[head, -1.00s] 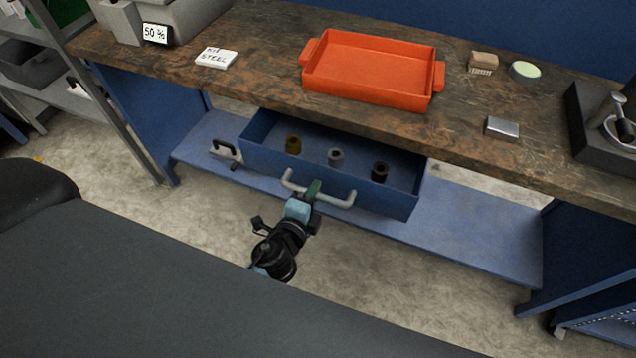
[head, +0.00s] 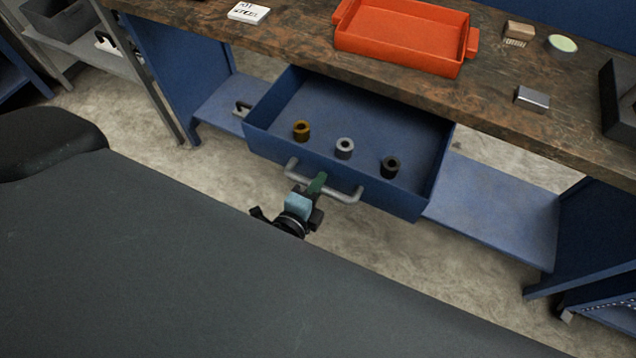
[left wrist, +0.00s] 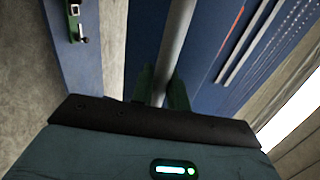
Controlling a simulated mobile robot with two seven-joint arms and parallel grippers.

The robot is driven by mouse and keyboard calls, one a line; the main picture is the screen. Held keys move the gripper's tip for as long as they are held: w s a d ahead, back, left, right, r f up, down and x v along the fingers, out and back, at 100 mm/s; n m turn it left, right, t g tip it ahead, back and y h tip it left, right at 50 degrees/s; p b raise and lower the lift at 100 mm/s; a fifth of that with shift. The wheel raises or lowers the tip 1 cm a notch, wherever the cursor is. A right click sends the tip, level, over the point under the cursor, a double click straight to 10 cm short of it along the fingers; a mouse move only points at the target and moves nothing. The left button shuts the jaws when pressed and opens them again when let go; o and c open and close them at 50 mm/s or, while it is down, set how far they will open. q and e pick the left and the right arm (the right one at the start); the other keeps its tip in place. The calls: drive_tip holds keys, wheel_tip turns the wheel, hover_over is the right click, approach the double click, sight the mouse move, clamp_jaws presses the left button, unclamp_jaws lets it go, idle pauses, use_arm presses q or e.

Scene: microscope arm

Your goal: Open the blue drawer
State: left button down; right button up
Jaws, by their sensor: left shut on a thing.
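The blue drawer (head: 275,145) is pulled well out from under the workbench, and its inside shows. In it stand a brass-coloured ring (head: 301,131), a grey ring (head: 344,148) and a black ring (head: 390,167). A grey bar handle (head: 345,195) runs across its front. My left gripper (head: 317,184) is shut on the handle near its middle. In the left wrist view the handle bar (left wrist: 175,50) runs between the green fingers (left wrist: 162,88). My right gripper is in neither view.
An orange tray (head: 400,40) stands on the workbench top (head: 310,50), with a brush (head: 518,33), a round tin (head: 563,44) and a small metal block (head: 532,98) to its right. A blue lower shelf (head: 495,210) lies behind the drawer. Floor (head: 185,165) shows in front.

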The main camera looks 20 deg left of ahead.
use_arm(q)
drive_tip(key=c, duration=1.4)
unclamp_jaws()
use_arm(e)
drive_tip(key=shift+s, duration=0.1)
